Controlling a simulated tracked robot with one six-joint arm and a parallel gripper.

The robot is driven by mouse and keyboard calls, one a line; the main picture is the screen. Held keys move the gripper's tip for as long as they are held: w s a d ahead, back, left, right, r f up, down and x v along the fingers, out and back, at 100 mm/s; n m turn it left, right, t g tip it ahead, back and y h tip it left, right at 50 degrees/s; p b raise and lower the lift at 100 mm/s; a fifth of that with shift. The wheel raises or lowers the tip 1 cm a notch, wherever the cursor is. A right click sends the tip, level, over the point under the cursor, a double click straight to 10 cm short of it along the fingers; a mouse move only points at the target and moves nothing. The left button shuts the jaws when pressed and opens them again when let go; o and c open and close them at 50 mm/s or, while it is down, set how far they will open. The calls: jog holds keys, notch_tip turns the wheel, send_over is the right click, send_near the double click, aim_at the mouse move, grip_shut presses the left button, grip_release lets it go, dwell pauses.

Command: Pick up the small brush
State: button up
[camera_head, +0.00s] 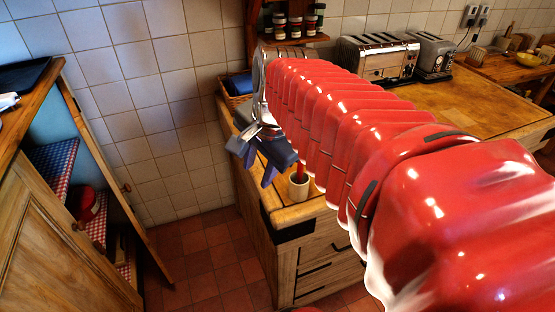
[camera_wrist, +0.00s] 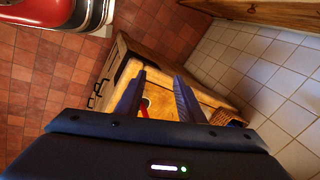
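A small pale cup (camera_head: 298,188) stands on the wooden counter near its front edge, with a red upright handle (camera_head: 301,172) in it. This may be the small brush; its head cannot be made out. In the wrist view the red handle (camera_wrist: 144,112) shows between my fingers, closer to the left one, partly hidden by my gripper body. My gripper (camera_head: 259,168) is above the counter, just left of the cup, pointing down. In the wrist view my gripper (camera_wrist: 160,76) is open, with its two dark blue fingers apart and nothing held between them.
A wicker basket (camera_head: 239,103) stands at the counter's back left. Spice jars (camera_head: 295,24) sit on a shelf, and a toaster (camera_head: 377,58) stands on the worktop behind my arm. An open cupboard (camera_head: 75,190) is at left. Tiled floor lies between.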

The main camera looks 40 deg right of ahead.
jog(key=d+r+m, duration=0.1)
jog(key=d+m, duration=1.6)
jog(key=shift+w+r+m+g+y, duration=0.25)
jog(key=shift+w+m+g+y, duration=0.05)
jog(key=shift+w+m+y, duration=0.1)
jog(key=x, duration=0.8)
jog(key=shift+f, duration=0.35)
jog(key=shift+w, duration=0.1)
send_over(299, 181)
jog(key=shift+w+d+f, duration=0.1)
jog(key=shift+f, duration=0.7)
jog(key=shift+w+d+f, duration=0.15)
jog(key=shift+f, duration=0.65)
jog(key=shift+w+d+f, duration=0.1)
jog(key=shift+f, duration=0.75)
